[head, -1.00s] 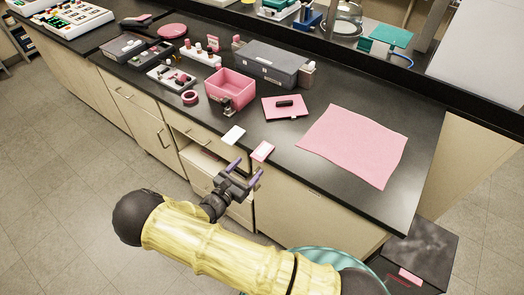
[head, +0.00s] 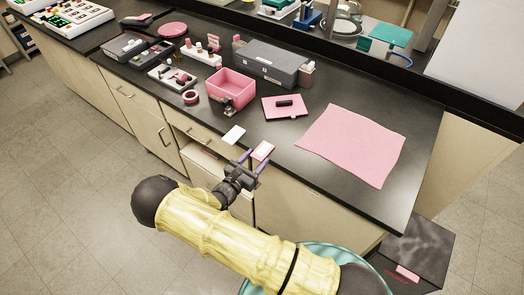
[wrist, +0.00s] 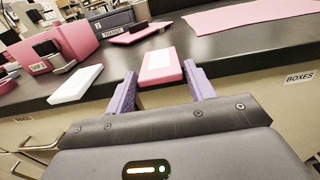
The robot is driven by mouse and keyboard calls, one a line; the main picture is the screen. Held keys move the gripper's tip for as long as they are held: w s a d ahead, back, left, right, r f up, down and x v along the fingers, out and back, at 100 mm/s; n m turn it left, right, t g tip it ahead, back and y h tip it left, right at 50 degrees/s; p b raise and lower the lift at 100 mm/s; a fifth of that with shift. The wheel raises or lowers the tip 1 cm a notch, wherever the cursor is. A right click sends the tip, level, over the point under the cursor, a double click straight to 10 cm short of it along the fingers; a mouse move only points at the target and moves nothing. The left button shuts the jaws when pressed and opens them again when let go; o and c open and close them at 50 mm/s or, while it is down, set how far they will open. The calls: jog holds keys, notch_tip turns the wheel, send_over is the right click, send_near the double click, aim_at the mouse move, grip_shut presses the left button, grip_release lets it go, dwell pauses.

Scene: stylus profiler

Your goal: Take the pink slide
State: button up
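The pink slide (head: 263,150), a small flat pink block with a white label on top, lies at the front edge of the black counter. In the wrist view the slide (wrist: 160,66) sits between the tips of my two purple fingers. My gripper (head: 254,160) is open, one finger on each side of the slide, with a narrow gap showing on both sides. I cannot tell how far the fingers reach along it.
A white slide (head: 234,134) lies just left of the pink one. Behind are a pink open box (head: 230,88), a pink pad (head: 284,107) with a black item on it, and a grey case (head: 270,62). A pink cloth (head: 352,145) covers the counter to the right.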

jog(key=c, duration=0.6)
notch_tip(320, 180, up, 10)
jog(key=shift+b, duration=0.85)
jog(key=shift+o, duration=1)
jog(key=c, duration=0.6)
